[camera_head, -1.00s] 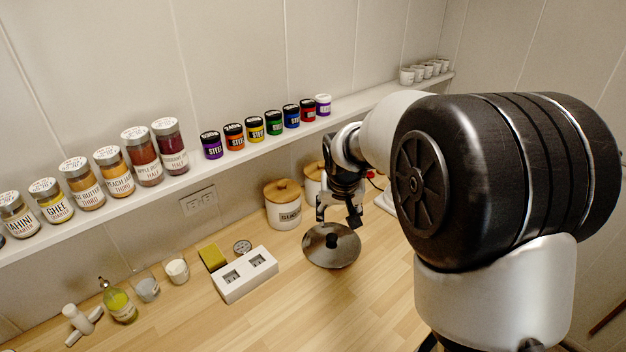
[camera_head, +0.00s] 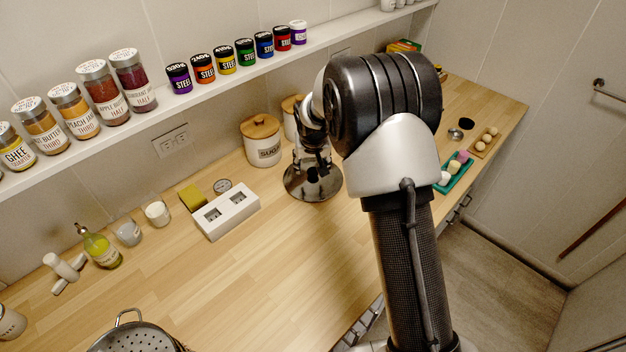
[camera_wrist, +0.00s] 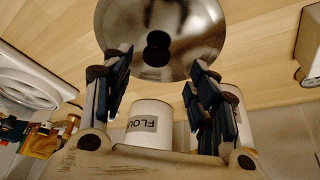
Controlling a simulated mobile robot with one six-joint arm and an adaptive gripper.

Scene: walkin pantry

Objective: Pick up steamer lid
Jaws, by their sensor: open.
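The steamer lid (camera_head: 299,187) is a shiny, round metal disc with a dark knob, lying on the wooden counter in front of the canisters. In the wrist view the steamer lid (camera_wrist: 190,25) fills the top middle, with its black knob (camera_wrist: 157,45) between and beyond my fingertips. My gripper (camera_head: 318,172) is over the lid in the head view and partly covers it. In the wrist view my gripper (camera_wrist: 157,72) is open, its two fingers on either side of the knob's line, with nothing held. Whether the fingertips touch the lid is unclear.
A sugar canister (camera_head: 262,143) stands close behind the lid; a flour canister (camera_wrist: 149,127) shows below my fingers. A white socket block (camera_head: 226,211) lies to the left. A colander (camera_head: 133,339) is at the front. A green tray (camera_head: 456,173) sits to the right. A jar shelf (camera_head: 215,70) runs above.

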